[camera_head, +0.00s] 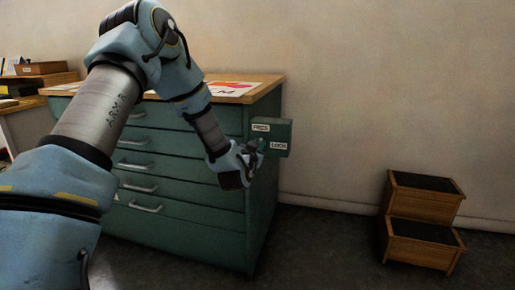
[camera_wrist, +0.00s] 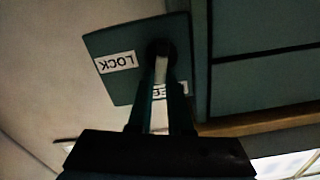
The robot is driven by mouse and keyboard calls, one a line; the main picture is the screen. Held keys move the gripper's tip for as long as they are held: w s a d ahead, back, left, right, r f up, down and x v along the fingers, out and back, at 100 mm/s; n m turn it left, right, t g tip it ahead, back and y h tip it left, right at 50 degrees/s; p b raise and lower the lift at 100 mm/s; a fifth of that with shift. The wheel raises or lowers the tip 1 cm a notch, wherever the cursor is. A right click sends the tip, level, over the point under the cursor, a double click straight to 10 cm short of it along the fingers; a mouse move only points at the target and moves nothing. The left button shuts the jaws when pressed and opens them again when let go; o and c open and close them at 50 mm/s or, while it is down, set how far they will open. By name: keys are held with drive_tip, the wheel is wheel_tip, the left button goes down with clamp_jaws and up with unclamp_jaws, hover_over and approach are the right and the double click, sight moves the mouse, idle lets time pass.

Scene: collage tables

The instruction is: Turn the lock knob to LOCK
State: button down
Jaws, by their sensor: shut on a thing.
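The lock box (camera_head: 285,130) is a green box on the right side of the cabinet, with a FREE label (camera_head: 261,127) at upper left and a LOCK label (camera_head: 279,145) at lower right. My gripper (camera_head: 257,148) is at its left part, shut on the lock knob. In the wrist view, the box face (camera_wrist: 122,82) appears upside down, with the LOCK label (camera_wrist: 116,62) left of the dark round knob (camera_wrist: 160,48). A pale strip runs from the knob between my fingers (camera_wrist: 163,95), over the partly hidden FREE label. It seems to point towards FREE.
The green drawer cabinet (camera_head: 180,190) has a wooden top (camera_head: 262,90) with papers. A wooden step stool (camera_head: 424,255) stands at right on the dark floor. A desk (camera_head: 28,118) is at far left. Floor between cabinet and stool is clear.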

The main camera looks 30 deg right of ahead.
drive_tip(key=m+b, duration=0.2)
drive_tip(key=m, duration=0.1)
drive_tip(key=f+m+b, duration=0.1)
drive_tip(key=m+b, duration=0.1)
drive_tip(key=m, duration=0.2)
drive_tip(key=s+d+m+b, duration=0.1)
drive_tip(key=m+b, duration=0.1)
drive_tip(key=m, duration=0.2)
drive_tip(key=shift+f, duration=0.25)
drive_tip(key=shift+f+m+b, duration=0.15)
drive_tip(key=shift+m+b, duration=0.05)
drive_tip(key=shift+m, duration=0.7)
drive_tip(key=shift+f+m+b, duration=0.15)
drive_tip(key=shift+m, duration=0.75)
drive_tip(key=c, duration=0.8)
unclamp_jaws()
drive_tip(key=shift+c, duration=0.2)
